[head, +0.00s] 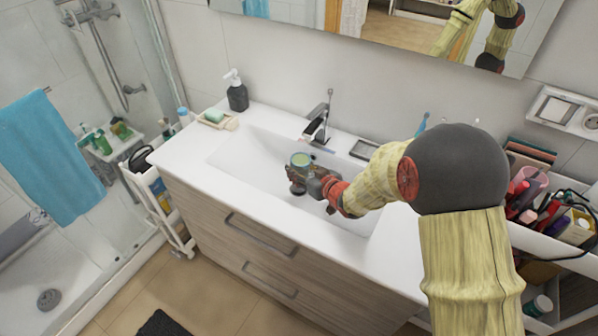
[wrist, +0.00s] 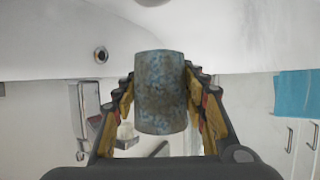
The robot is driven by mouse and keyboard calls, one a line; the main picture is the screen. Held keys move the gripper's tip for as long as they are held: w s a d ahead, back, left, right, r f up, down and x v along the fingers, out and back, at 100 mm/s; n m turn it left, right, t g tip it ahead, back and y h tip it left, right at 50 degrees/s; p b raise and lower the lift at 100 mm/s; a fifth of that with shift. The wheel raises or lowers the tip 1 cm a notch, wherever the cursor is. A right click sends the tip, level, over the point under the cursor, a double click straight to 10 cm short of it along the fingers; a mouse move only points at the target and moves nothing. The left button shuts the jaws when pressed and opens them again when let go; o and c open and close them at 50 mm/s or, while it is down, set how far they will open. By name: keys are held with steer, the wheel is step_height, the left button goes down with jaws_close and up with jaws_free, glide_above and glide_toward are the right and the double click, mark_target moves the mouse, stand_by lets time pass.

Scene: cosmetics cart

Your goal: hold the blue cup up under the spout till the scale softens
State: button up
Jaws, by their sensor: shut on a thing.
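The blue cup (head: 301,159) is over the basin, just below and in front of the faucet (head: 318,122). Its top shows pale green in the head view. In the wrist view the cup (wrist: 160,92) is mottled blue-grey with brownish patches. My gripper (head: 312,184) is shut on the cup, with a finger on each side of it. A rounded part at the top edge of the wrist view looks like the spout (wrist: 152,2). I cannot make out a water stream. The inside of the cup is too small to read.
The white basin (head: 240,158) surrounds the cup. A soap dish (head: 216,119) and dark pump bottle (head: 237,93) stand on the left counter. A small tray (head: 365,149) lies right of the faucet. A loaded cosmetics cart (head: 545,238) stands at the right.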

steer(key=shift+w+d+p, duration=0.2)
steer(key=shift+w+d, duration=0.2)
steer(key=shift+w, duration=0.65)
steer(key=shift+w+d+p, duration=0.25)
steer(key=shift+w+d, duration=0.2)
steer(key=shift+w, duration=0.6)
steer(key=shift+w+d+p, duration=0.2)
steer(key=shift+w+d, duration=0.2)
steer(key=shift+w, duration=0.65)
steer(key=shift+w, duration=0.15)
steer(key=shift+r+p, duration=1)
steer(key=shift+r, duration=0.4)
steer(key=shift+c, duration=0.2)
stand_by(3.1)
